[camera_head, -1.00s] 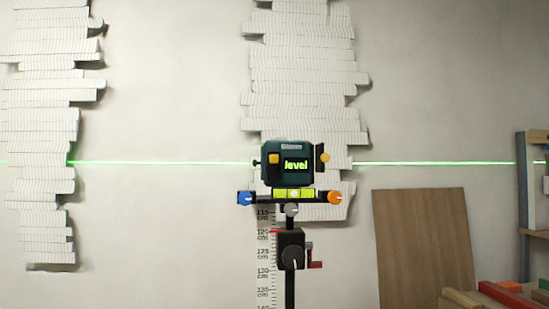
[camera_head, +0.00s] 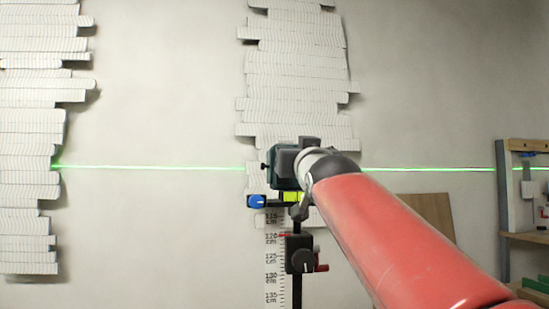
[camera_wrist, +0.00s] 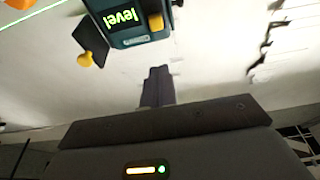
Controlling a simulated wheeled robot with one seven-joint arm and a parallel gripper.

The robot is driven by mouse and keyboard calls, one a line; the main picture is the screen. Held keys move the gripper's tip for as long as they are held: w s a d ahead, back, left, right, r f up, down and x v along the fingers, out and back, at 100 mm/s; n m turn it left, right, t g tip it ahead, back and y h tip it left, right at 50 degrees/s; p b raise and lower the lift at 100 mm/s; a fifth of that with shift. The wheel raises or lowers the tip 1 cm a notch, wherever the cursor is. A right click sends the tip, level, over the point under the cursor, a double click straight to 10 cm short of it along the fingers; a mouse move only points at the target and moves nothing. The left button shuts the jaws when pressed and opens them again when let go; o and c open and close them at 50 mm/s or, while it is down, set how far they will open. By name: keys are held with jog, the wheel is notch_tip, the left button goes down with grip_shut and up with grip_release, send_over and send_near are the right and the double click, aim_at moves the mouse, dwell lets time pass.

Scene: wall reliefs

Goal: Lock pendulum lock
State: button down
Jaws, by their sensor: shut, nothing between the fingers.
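A teal laser level (camera_head: 274,172) stands on a black mount, largely covered by my arm in the head view. In the wrist view the laser level (camera_wrist: 140,37) appears upside down at the top, its green screen (camera_wrist: 121,18) reading "level". A black side plate (camera_wrist: 90,40) with a yellow knob (camera_wrist: 84,59) is at its left there, and a yellow-orange button (camera_wrist: 155,22) is on its face. I cannot tell which part is the pendulum lock. My gripper (camera_wrist: 158,72) is shut and empty, its tips below the level's body in that picture, apparently apart from it.
The mount has a blue knob (camera_head: 256,201), a yellow-green vial (camera_head: 293,197) and a lower black clamp (camera_head: 299,255) with a red lever, beside a measuring scale (camera_head: 273,270). A green laser line crosses the wall and white reliefs (camera_head: 295,80). A wooden board (camera_head: 428,212) leans at right.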

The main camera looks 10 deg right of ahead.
jog(key=shift+a+r+t, duration=0.15)
jog(key=shift+r+t, duration=0.15)
jog(key=shift+r, duration=0.5)
jog(key=shift+w, duration=0.15)
jog(key=p+x, duration=0.5)
jog(key=x, duration=0.4)
jog(key=shift+w+f+b, duration=0.15)
jog(key=shift+f+b, duration=0.35)
jog(key=shift+f, duration=0.45)
jog(key=shift+w+f+b, duration=0.2)
jog(key=shift+f+b, duration=0.25)
jog(key=shift+f, duration=0.45)
